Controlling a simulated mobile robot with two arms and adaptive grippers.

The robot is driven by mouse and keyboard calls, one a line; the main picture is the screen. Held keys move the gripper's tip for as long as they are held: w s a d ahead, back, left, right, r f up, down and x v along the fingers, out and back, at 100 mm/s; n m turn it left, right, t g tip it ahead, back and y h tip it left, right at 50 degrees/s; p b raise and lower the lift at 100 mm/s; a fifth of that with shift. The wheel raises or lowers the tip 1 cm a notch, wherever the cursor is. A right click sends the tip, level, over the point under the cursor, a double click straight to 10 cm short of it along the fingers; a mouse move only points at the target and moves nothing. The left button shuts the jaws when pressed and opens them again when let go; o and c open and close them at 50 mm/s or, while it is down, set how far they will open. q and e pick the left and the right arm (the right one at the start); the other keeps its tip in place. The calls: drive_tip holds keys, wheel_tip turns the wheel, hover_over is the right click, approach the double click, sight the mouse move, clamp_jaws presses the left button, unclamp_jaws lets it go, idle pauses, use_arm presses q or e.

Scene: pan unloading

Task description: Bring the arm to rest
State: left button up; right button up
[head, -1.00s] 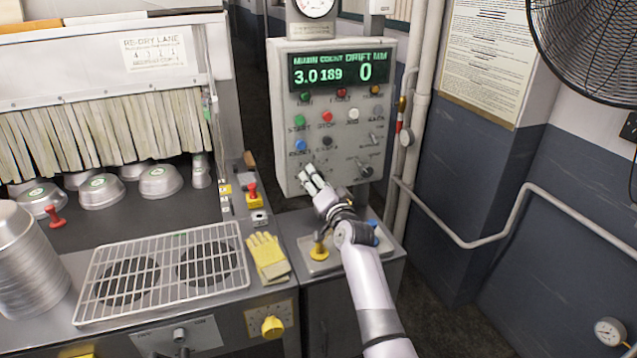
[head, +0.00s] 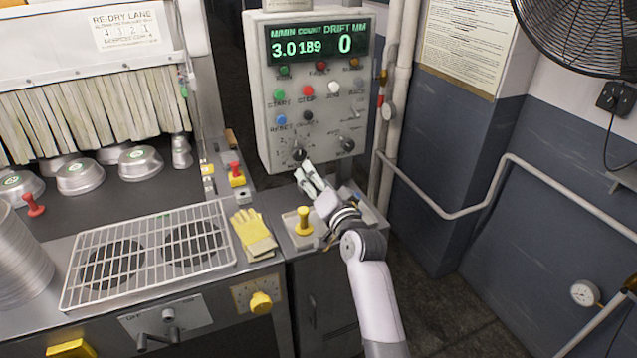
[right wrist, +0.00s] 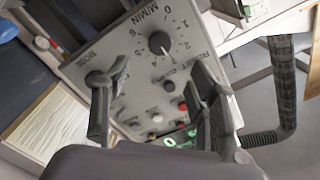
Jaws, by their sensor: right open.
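My right gripper (head: 309,180) is open and empty. In the head view it is just below the lower edge of the grey control panel (head: 262,130), close to the left speed knob (head: 298,155). In the right wrist view the two fingers of my right gripper (right wrist: 158,78) stand apart, with the panel face and the numbered dial knob (right wrist: 160,43) seen between and beyond them. Whether a fingertip touches the panel I cannot tell. The display (head: 318,45) reads 3.0, 189 and 0. My left gripper is out of view.
Yellow gloves (head: 252,235) and a wire rack (head: 150,255) lie on the counter at left. A pipe (head: 445,212) runs along the right wall; a fan (head: 585,45) is at upper right.

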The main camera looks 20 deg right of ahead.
drive_tip(key=shift+s, duration=0.6)
